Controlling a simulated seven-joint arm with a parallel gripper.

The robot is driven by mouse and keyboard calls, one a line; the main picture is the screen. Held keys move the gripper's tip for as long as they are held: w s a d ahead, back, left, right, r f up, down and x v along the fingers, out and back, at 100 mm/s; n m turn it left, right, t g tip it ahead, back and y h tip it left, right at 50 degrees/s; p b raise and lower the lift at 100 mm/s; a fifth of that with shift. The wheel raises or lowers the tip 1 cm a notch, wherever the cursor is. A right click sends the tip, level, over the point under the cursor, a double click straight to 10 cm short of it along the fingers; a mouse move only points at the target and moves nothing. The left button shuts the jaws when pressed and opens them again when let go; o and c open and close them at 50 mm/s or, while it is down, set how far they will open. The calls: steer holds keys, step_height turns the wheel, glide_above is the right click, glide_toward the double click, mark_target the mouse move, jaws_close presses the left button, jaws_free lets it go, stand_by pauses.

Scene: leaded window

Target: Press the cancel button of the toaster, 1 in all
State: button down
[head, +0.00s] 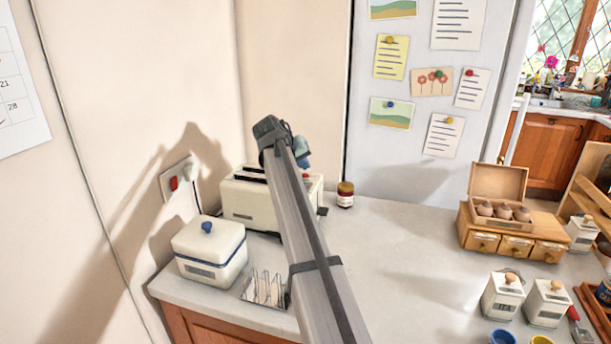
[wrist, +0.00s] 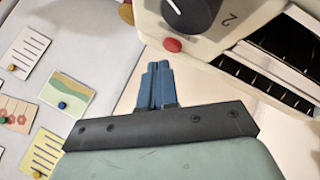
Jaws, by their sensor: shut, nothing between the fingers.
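The cream toaster (head: 242,200) stands on the counter by the left wall, partly hidden behind my arm. In the wrist view the toaster (wrist: 225,45) fills the upper right, with its dark slots on the right. That view shows a black dial (wrist: 186,14) marked with a 2 and a small round red button (wrist: 173,45) beside it. My gripper (wrist: 157,68) has its blue fingers shut together and empty. Their tips appear just short of the red button, with a small gap in the picture.
A white bread box (head: 210,255) with a blue knob and a wire toast rack (head: 264,289) stand in front of the toaster. A dark-red jar (head: 345,195) is to its right. A wall socket (head: 178,180) is behind. The middle counter (head: 400,270) is clear.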

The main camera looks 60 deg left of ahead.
mark_target(303, 175)
steer(key=shift+f, duration=0.2)
steer(key=shift+f, duration=0.2)
steer(key=shift+f, duration=0.4)
stand_by(0.9)
steer(key=shift+r, duration=0.85)
steer(key=shift+r, duration=0.1)
steer(key=shift+r, duration=2.4)
